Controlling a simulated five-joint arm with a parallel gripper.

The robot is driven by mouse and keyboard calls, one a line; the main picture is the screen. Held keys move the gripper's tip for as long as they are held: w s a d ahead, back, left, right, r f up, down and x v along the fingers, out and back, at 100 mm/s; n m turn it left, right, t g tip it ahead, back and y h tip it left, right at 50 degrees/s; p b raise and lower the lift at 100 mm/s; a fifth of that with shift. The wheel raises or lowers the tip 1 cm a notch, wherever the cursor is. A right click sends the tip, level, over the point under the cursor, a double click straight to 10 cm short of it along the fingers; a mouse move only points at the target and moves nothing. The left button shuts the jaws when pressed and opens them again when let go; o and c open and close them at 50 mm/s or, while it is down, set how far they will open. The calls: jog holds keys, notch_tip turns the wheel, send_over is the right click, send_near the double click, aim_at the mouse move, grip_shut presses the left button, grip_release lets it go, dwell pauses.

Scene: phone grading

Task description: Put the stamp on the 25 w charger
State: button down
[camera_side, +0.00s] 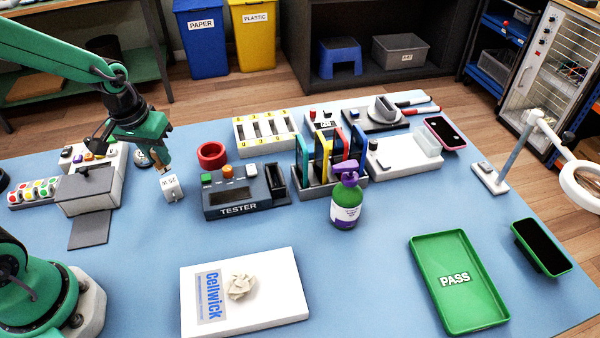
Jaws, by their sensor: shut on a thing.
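My gripper (163,164) is at the left of the table, pointing down. It is shut on the white 25 W charger (172,188), a small block marked "25 W". The charger hangs tilted below the fingers, left of the tester. Whether it touches the table is hard to tell. I cannot pick out the stamp for certain. A grey upright piece on a dark base (384,108) at the back of the table is too small to identify.
The tester (243,198) and a red ring (212,155) stand to the right of my gripper. A grey box (88,190) stands to its left. A spray bottle (345,203), a white Cellwick box (265,300) and a green PASS tray (460,305) are further right and front.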

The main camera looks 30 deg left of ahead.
aim_at(158, 161)
jog(key=shift+f, duration=0.1)
jog(key=shift+f, duration=1.9)
jog(key=shift+f, duration=0.1)
jog(key=c, duration=1.3)
grip_release()
jog(key=shift+o, duration=0.2)
notch_tip(158, 161, up, 12)
jog(key=s, duration=0.2)
jog(key=shift+s+d, duration=0.1)
jog(key=shift+s, duration=0.05)
